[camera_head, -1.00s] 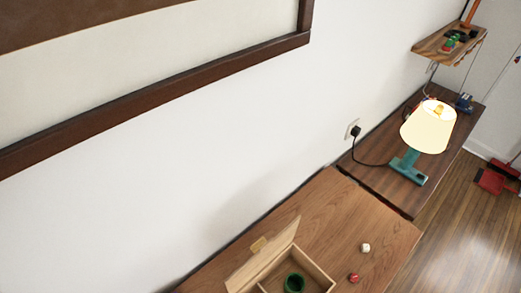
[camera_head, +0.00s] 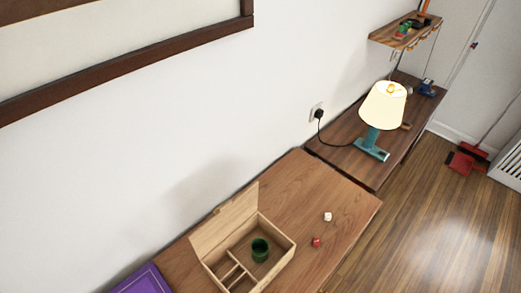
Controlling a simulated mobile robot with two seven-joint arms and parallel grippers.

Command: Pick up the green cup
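A small dark green cup (camera_head: 260,249) stands inside the largest compartment of an open wooden box (camera_head: 283,262). The box sits on the near wooden table (camera_head: 296,187), with its lid (camera_head: 226,220) raised and leaning back toward the wall. The cup looks upright with its opening facing up. Narrow dividers split the box's left part into smaller compartments. Neither my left gripper nor my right gripper is in view.
A white die (camera_head: 327,216) and a red die (camera_head: 316,242) lie right of the box. A purple flat object (camera_head: 142,282) lies at the lower left. A lit lamp (camera_head: 381,110) stands on the farther table (camera_head: 337,151). A shelf (camera_head: 405,34) hangs beyond it.

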